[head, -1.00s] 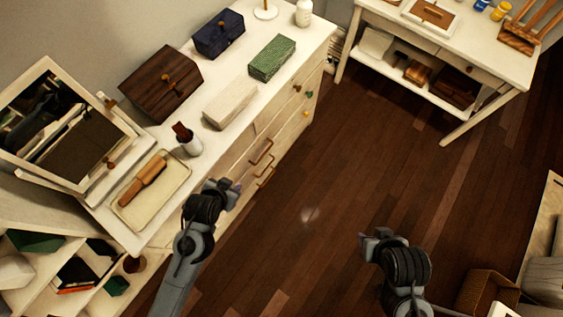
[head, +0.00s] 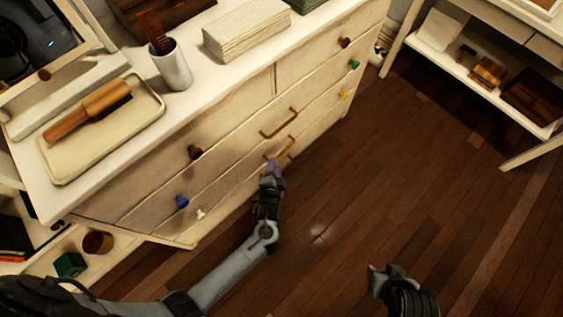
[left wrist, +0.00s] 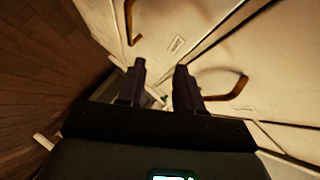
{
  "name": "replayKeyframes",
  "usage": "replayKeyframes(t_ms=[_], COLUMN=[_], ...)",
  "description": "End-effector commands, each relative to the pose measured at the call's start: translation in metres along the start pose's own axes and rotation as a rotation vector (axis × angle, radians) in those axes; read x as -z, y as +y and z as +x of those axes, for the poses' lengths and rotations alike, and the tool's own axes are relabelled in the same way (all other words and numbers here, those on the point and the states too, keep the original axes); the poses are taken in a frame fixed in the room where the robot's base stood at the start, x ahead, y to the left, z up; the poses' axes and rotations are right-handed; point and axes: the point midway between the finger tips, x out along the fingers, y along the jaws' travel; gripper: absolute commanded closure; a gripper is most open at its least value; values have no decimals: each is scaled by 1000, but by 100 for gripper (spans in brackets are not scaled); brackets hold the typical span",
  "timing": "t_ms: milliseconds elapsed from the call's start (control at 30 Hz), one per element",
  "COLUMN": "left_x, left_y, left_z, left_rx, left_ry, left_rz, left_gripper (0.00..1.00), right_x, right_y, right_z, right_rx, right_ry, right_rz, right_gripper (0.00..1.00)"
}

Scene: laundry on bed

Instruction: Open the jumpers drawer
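The pale wooden dresser (head: 250,100) stands on the left in the head view, and its drawers look shut. Its front has several knobs, among them a brown knob (head: 194,152) and a blue knob (head: 182,201). Bronze bar handles sit mid-front, an upper handle (head: 280,123) and a lower handle (head: 281,147). My left gripper (head: 272,168) is close to the lower handles; contact cannot be told. In the left wrist view its fingers (left wrist: 160,80) are apart with no handle between them; one handle (left wrist: 230,91) is to their right. My right gripper (head: 384,271) hangs over the floor.
On the dresser top are a tray (head: 135,122) with a brush, a white cup (head: 173,68) with a comb, and a folded white stack (head: 247,32). A white side table (head: 493,85) stands at upper right. The dark wood floor (head: 400,180) between is clear.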

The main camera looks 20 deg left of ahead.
Motion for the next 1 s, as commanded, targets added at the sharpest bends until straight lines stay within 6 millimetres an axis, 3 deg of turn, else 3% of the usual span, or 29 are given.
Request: replayKeyframes(t_ms=[33,100,333,667,1000], left_x=[-9,-13,-16,-15,-13], left_y=[29,44,75,79,69], left_z=[13,21,33,50,103], left_rx=[31,77,186,228,228], left_ry=[6,13,31,37,36], left_rz=[42,104,253,306,305], left_gripper=[65,65,65,65,65], right_x=[-10,-16,-27,-32,-40], right_y=[-1,-2,-4,-7,-8], right_z=[32,49,85,101,128], right_rx=[0,0,3,8,7], right_ry=[0,-1,0,2,3], right_rz=[0,0,4,9,9], right_gripper=[57,57,57,57,57])
